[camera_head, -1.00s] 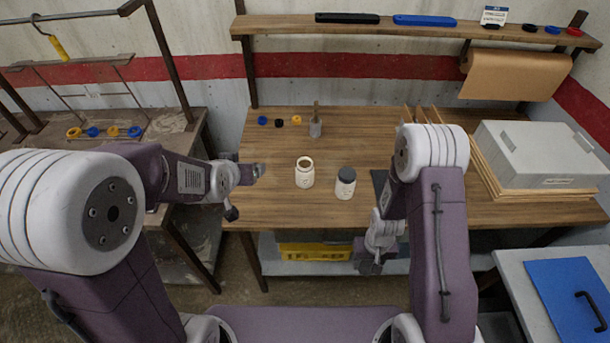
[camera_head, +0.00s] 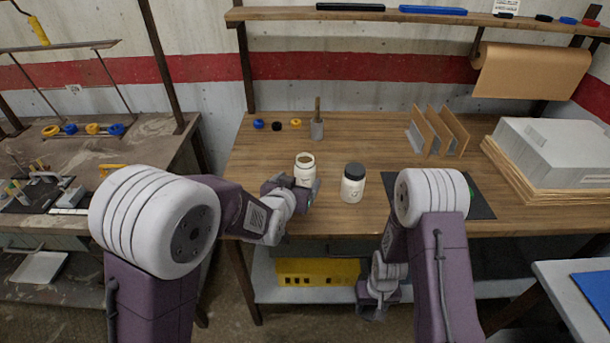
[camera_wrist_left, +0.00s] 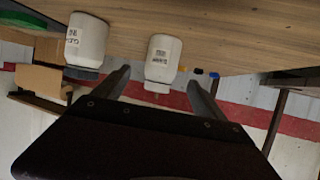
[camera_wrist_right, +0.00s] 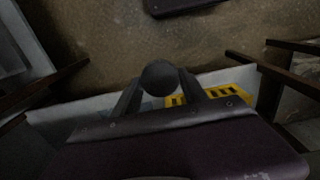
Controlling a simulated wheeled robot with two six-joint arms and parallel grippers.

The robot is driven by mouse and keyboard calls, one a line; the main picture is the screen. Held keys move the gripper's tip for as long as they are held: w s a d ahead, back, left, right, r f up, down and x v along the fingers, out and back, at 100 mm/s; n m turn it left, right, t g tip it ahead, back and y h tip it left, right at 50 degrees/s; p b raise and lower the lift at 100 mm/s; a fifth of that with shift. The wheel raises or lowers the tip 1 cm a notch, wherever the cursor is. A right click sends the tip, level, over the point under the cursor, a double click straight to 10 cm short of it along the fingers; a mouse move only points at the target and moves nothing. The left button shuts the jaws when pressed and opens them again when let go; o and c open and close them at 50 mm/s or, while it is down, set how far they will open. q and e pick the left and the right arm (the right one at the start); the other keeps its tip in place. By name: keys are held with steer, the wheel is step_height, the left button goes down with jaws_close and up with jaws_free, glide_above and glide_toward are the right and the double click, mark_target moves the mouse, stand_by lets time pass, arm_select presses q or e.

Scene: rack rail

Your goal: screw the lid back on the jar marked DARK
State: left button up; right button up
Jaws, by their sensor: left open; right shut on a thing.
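An open white jar (camera_head: 305,168) stands upright on the wooden bench. A second white jar (camera_head: 353,183) with a dark lid on it stands to its right. In the left wrist view, upside down, the open jar (camera_wrist_left: 163,52) shows a label too small to read, and the lidded jar (camera_wrist_left: 87,40) also carries print I cannot read surely. My left gripper (camera_head: 303,192) is open at the near side of the open jar, which lies ahead between its fingers. My right gripper (camera_wrist_right: 160,92) is shut on a round dark lid (camera_wrist_right: 159,76), held low before the bench's front edge.
A brush in a holder (camera_head: 317,128) and several small coloured rings (camera_head: 277,126) stand behind the jars. A dark mat (camera_head: 480,200), a wooden rack (camera_head: 437,132) and a grey box (camera_head: 555,150) are to the right. A yellow crate (camera_head: 317,271) sits below.

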mark_target(303, 175)
arm_select(q)
steer(key=x, duration=0.6)
steer(key=shift+w+f, duration=0.25)
steer(key=shift+w, duration=0.05)
steer(key=x, duration=0.5)
steer(key=shift+w+f, duration=0.1)
steer(key=shift+f, duration=0.1)
steer(key=shift+a, duration=0.1)
